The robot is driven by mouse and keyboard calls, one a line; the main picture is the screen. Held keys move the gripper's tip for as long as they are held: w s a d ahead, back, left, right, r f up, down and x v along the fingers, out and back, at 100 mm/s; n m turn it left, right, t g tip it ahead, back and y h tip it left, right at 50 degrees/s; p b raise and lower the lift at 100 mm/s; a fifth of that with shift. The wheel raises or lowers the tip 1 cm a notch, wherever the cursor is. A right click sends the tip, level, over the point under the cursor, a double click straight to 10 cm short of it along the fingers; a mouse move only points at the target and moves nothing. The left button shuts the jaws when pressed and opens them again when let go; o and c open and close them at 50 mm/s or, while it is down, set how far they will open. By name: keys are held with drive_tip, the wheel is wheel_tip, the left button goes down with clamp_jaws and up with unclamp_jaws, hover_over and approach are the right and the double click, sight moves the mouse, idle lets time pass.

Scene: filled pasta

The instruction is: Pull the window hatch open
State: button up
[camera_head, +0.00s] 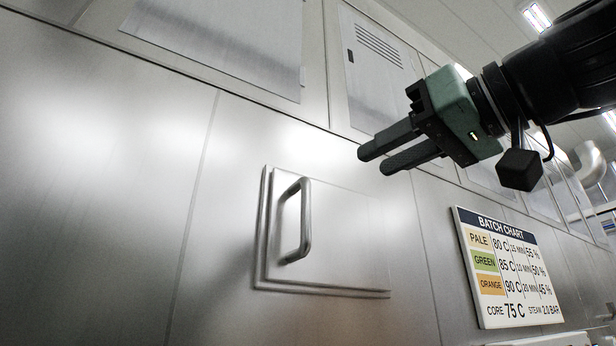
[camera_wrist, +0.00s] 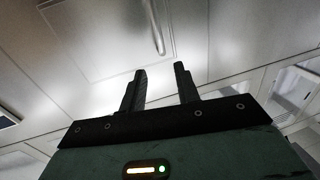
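The window hatch (camera_head: 345,235) is a square metal panel in the steel wall, and it looks closed in its frame. Its handle (camera_head: 305,222) is an upright metal bar near the left edge of the hatch. My gripper (camera_head: 373,160) is above and to the right of the handle, apart from it, with its fingers pointing left. In the wrist view the two dark fingers (camera_wrist: 160,72) stand apart with nothing between them. The hatch (camera_wrist: 100,40) and the handle (camera_wrist: 155,28) show beyond the fingertips there, with the handle running off the top edge.
A batch chart sign (camera_head: 508,268) is on the wall right of the hatch. A louvred panel (camera_head: 375,75) and a plain panel (camera_head: 220,40) are higher on the wall. The wall left of the hatch is bare.

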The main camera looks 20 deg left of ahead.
sight(309, 194)
drive_tip(key=p+x, duration=0.4)
drive_tip(key=x, duration=1)
drive_tip(key=shift+w+a+f, duration=0.1)
drive_tip(key=shift+w+a, duration=0.05)
drive_tip(key=shift+a, duration=0.2)
clamp_jaws()
